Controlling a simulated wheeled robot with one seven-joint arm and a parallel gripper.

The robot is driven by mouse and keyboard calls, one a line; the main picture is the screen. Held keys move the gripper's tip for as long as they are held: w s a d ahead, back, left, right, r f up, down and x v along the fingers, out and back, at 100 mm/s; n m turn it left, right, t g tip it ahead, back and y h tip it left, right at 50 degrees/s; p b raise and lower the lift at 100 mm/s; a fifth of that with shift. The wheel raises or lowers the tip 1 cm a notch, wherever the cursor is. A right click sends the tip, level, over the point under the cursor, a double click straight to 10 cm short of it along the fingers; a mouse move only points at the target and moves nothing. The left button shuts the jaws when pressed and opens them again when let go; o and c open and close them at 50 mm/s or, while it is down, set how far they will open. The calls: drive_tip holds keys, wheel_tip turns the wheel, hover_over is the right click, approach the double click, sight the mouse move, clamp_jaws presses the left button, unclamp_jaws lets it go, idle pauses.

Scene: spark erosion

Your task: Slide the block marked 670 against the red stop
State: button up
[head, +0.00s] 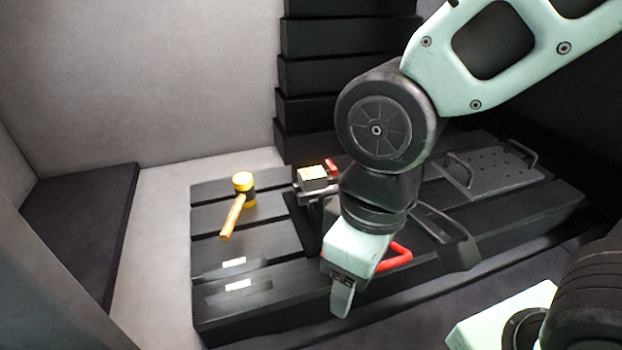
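Two low dark blocks with pale labels lie at the front left of the slotted black table: a rear labelled block (212,271) and a front labelled block (262,287). The label writing is too small to read, so I cannot tell which is 670. A small red piece (332,166) sits beside a dark block with a pale yellow top (313,172) at the table's middle; I cannot tell if it is the red stop. My gripper (342,299) points down over the table's front part, right of the labelled blocks and apart from them. Its finger gap is not visible.
A red curved handle (398,258) is partly hidden behind my gripper. A perforated plate with two handles (487,170) lies at the right. Dark stepped panels (345,75) rise behind.

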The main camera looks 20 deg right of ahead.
sight(308, 173)
drive_tip(key=w, duration=0.1)
drive_tip(key=w+a, duration=0.1)
drive_tip(key=w, duration=0.1)
drive_tip(key=shift+a+r+n, duration=0.3)
drive_tip(key=shift+a+n, duration=0.05)
drive_tip(key=shift+n, duration=0.05)
drive_tip(key=c, duration=1)
drive_tip(key=w+a+n, duration=0.1)
drive_tip(key=w, duration=0.3)
drive_tip(key=w+a+n, duration=0.1)
drive_tip(key=w, duration=0.3)
drive_tip(key=w+a+r+n, duration=0.1)
drive_tip(key=w, duration=0.3)
drive_tip(key=shift+n+y+b, duration=0.3)
clamp_jaws()
drive_tip(key=w+d+f+n+h, duration=0.1)
drive_tip(key=w+n, duration=0.2)
drive_tip(key=w, duration=0.7)
drive_tip(key=w+d+f+n, duration=0.1)
drive_tip(key=w+d+n, duration=0.15)
drive_tip(key=w, duration=0.65)
drive_tip(key=shift+d+f+p, duration=0.5)
drive_tip(key=shift+f+p, duration=0.2)
drive_tip(key=shift+f, duration=1)
drive_tip(key=shift+d+f+p, duration=0.5)
drive_tip(key=shift+f+p, duration=0.15)
drive_tip(key=shift+f, duration=1.1)
drive_tip(key=shift+d+f+p, duration=0.5)
drive_tip(key=shift+f+p, duration=0.2)
drive_tip(key=shift+f, duration=1)
